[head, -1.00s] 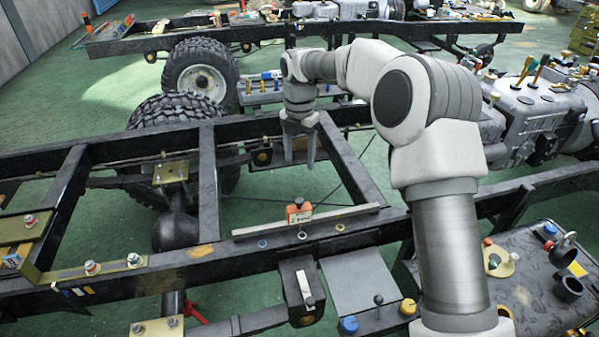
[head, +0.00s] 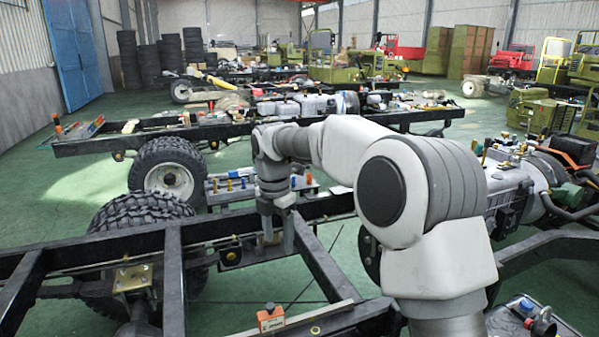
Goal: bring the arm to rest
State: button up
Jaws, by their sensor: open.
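My arm rises from the bottom right and bends over to the left across the black chassis frame (head: 172,279). My gripper (head: 277,247) hangs from the wrist with its two fingers pointing down. The fingers are apart with nothing between them. The gripper is in front of the frame's far rail, over the opening between the cross members; I cannot tell its exact height. My upper arm hides part of the frame on the right.
An orange block (head: 270,318) sits on the near rail beside a long bar. A large tyre (head: 138,213) stands left of my gripper. An engine (head: 518,188) is to the right. A second chassis (head: 110,143) stands behind, with green floor between.

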jog(key=s+d+r+m+t+p, duration=0.2)
jog(key=s+d+r+m+t, duration=0.1)
jog(key=s+d+r+m, duration=0.95)
jog(key=s+d+f+m+t, duration=0.1)
jog(key=s+d+f+m, duration=0.1)
jog(key=s+d+m, duration=0.2)
jog(key=s+d+f+m+p, duration=0.1)
jog(key=s+d+f+m, duration=0.1)
jog(key=s+m, duration=0.9)
jog(key=s+d, duration=0.1)
jog(key=s, duration=0.1)
jog(key=shift+s+d+t, duration=0.4)
jog(key=shift+a+m, duration=0.1)
jog(key=shift+m, duration=0.15)
dwell(0.7)
